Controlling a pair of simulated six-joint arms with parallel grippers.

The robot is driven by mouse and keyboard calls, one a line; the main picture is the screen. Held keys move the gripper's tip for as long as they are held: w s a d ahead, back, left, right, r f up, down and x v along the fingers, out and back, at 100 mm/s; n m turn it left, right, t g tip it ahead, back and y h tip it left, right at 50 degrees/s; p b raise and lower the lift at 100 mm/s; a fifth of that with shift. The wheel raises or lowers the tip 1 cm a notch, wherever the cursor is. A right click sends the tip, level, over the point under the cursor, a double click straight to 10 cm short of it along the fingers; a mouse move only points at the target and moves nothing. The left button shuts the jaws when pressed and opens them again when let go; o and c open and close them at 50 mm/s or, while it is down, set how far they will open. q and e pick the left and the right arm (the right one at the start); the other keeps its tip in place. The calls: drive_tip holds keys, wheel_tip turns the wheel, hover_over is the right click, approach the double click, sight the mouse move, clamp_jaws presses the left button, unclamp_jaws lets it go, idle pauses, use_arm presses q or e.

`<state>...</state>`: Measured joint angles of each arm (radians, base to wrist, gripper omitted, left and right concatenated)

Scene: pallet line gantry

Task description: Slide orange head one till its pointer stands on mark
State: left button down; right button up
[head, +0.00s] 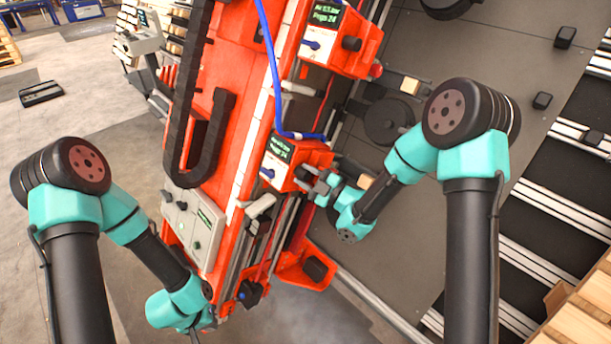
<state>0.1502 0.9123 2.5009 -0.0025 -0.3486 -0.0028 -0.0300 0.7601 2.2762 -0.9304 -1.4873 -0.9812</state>
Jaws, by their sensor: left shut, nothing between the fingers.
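The nearer orange head (290,162), which I take to be head one, sits on the tilted orange gantry beam. It has a small green-lit display, a blue knob and a dark knob on its right side. A second orange head (345,42) sits further up the beam. A pale strip (250,150) runs along the beam; I cannot make out the pointer or the mark. My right gripper (308,180) is at the lower right side of the nearer head; its fingers are too small to read. My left gripper (207,322) is shut and empty at the beam's lower end.
A blue hose (270,60) runs down to the nearer head. A black cable chain (185,110) loops along the beam's left. A grey control panel (192,225) is at lower left. A dark plate (440,230) lies to the right, with wooden pallets (585,325) at lower right.

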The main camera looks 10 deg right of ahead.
sight(300, 154)
clamp_jaws()
drive_tip(key=shift+r, duration=0.1)
drive_tip(key=r, duration=0.1)
drive_tip(key=w+d+r, duration=0.1)
drive_tip(key=r, duration=0.2)
drive_tip(key=shift+w+d, duration=0.15)
drive_tip(key=shift+d, duration=0.25)
drive_tip(key=shift+o, duration=2.2)
unclamp_jaws()
drive_tip(key=shift+f, duration=0.1)
drive_tip(key=v, duration=1.7)
drive_tip(key=shift+d+f, duration=0.1)
drive_tip(key=shift+d, duration=0.05)
